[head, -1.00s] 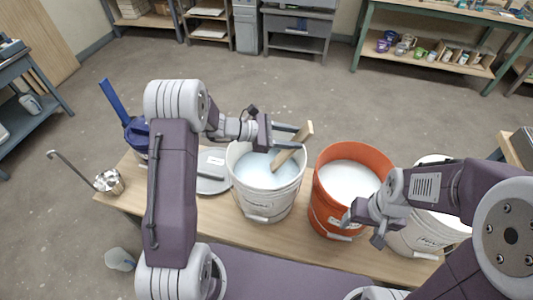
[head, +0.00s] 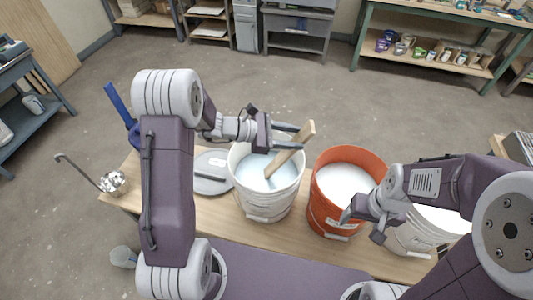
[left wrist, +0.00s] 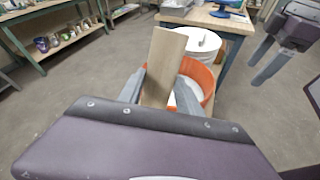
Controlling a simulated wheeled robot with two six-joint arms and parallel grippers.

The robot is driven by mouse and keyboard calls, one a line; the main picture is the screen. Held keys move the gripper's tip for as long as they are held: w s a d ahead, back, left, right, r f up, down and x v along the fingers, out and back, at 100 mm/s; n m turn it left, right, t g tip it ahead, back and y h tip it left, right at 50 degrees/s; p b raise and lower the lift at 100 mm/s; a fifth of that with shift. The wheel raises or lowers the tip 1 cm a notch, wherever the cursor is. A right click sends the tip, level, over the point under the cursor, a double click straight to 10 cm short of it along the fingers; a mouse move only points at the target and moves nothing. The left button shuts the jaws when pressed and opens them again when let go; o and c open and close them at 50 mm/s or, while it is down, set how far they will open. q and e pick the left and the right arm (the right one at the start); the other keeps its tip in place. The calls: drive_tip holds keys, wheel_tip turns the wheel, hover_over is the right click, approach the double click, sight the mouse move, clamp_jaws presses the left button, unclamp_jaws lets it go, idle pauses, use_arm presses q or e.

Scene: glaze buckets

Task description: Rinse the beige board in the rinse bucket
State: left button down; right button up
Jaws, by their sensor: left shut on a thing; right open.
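The beige board (head: 289,150) is a flat tan strip, tilted, with its lower end inside the white bucket (head: 263,203) of pale bluish-white liquid. My left gripper (head: 296,135) is shut on the board above that bucket's rim. In the left wrist view the board (left wrist: 163,65) stands between the left fingers. Whether its lower end is under the liquid is hard to tell. An orange bucket (head: 323,208) with white liquid stands to the right. My right gripper (head: 362,224) is open and empty at the orange bucket's front right side. Bucket label text is too small to read.
Another white bucket (head: 408,238) stands at the right, partly behind my right arm. A grey lid (head: 207,183) lies left of the first bucket on the wooden bench (head: 230,226). A metal ladle (head: 113,183) and a blue-handled tool (head: 118,103) are at the left.

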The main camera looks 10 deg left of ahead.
use_arm(q)
drive_tip(key=s+d+r+p, duration=0.1)
drive_tip(key=d+r+p, duration=0.2)
drive_tip(key=r+p, duration=0.2)
drive_tip(key=s+d+r+p, duration=0.1)
drive_tip(key=d+r+p, duration=0.3)
drive_tip(key=r, duration=0.8)
drive_tip(key=shift+p, duration=1.05)
drive_tip(key=shift+w, duration=0.1)
